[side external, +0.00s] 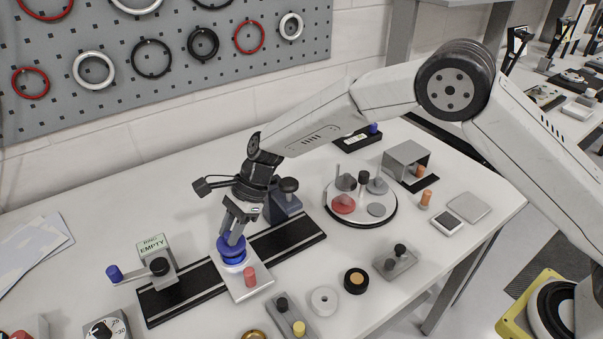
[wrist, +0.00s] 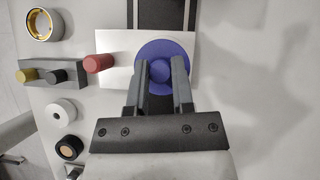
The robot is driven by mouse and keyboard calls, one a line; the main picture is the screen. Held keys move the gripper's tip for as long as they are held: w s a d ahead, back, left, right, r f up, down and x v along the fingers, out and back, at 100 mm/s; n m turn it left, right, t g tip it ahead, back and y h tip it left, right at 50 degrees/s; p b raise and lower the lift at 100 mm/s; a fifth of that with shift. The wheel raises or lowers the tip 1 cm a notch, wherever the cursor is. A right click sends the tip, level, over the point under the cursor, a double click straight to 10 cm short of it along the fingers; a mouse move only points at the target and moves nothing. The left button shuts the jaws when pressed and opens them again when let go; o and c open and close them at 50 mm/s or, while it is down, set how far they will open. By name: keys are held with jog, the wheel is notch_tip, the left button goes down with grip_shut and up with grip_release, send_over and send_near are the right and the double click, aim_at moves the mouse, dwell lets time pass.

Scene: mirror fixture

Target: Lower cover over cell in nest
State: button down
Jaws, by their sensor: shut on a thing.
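My gripper (side external: 233,237) points down, tilted, over the light metal plate (side external: 242,291) on the bench. It is shut on the knob of the blue round cover (side external: 233,258). In the wrist view the cover (wrist: 160,47) shows as a wide blue disc, with its knob between my two fingers (wrist: 160,76). The cover is over the plate, beside a red peg (side external: 249,276), which also shows in the wrist view (wrist: 99,63). The cell and the nest opening are hidden under the cover. I cannot tell whether the cover touches the nest.
A black rail (side external: 283,241) runs beneath the plate. A stand marked EMPTY (side external: 155,246) with a blue-ended lever is at left. A round tray (side external: 360,213) with several weights is at right. Small fixtures (side external: 290,317) and a white ring (side external: 323,301) lie in front.

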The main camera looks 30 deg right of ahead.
jog(key=shift+f, duration=0.9)
dwell(2.9)
jog(key=shift+c, duration=2)
grip_release()
jog(key=shift+o, duration=0.2)
jog(key=o, duration=0.4)
jog(key=shift+c, duration=0.2)
jog(key=shift+r, duration=0.2)
jog(key=shift+r, duration=3.35)
